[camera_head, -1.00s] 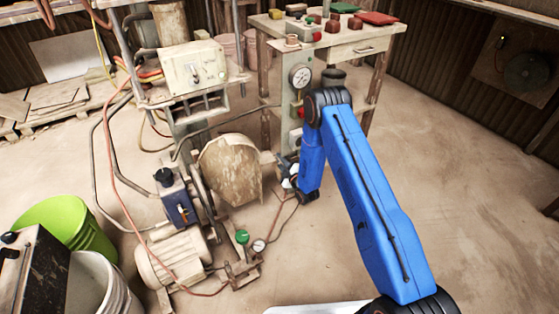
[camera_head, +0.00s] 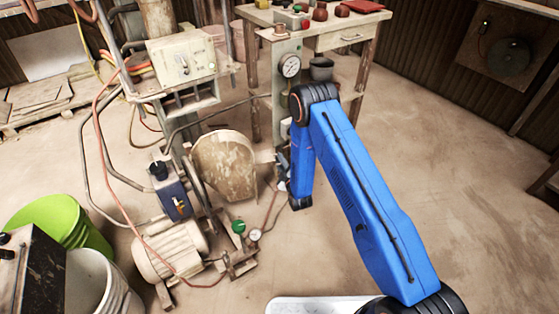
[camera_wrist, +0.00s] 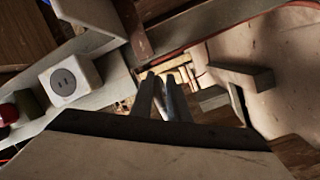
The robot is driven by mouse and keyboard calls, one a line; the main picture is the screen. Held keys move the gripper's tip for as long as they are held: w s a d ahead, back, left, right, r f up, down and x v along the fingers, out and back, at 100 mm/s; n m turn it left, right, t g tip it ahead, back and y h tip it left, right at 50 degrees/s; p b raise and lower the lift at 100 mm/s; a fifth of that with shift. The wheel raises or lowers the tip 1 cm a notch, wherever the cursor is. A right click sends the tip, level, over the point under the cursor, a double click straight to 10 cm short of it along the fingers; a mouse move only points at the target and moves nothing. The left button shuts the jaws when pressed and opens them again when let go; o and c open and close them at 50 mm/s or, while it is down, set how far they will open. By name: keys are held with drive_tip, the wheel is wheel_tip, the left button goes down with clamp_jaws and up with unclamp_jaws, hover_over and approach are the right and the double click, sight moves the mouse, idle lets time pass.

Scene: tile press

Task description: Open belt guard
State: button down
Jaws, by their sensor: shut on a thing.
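The belt guard (camera_head: 224,165) is a worn beige rounded cover on the machine, beside the motor (camera_head: 170,252). It stands upright over the wheel and looks closed. My gripper (camera_head: 281,172) is at its right side, small and partly hidden by my blue arm. A short pale piece (camera_head: 264,157) reaches from the guard towards my gripper. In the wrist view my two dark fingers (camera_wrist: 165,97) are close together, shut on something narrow. It looks like the guard's handle, but the contact itself is hard to make out.
A post with a gauge (camera_head: 290,67) stands just behind my gripper, before a wooden bench (camera_head: 330,40). A green-knobbed valve (camera_head: 239,227) and hoses lie below the guard. Buckets (camera_head: 70,222) stand at lower left. The floor on the right is clear.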

drive_tip(key=c, duration=1.9)
unclamp_jaws()
drive_tip(key=shift+w+d+r, duration=0.1)
drive_tip(key=shift+w+r, duration=0.15)
drive_tip(key=shift+r, duration=0.2)
drive_tip(key=shift+o, duration=0.2)
drive_tip(key=shift+s, duration=0.1)
drive_tip(key=shift+s+f, duration=0.1)
drive_tip(key=shift+f, duration=0.1)
drive_tip(key=v, duration=1.7)
drive_tip(key=shift+s, duration=0.15)
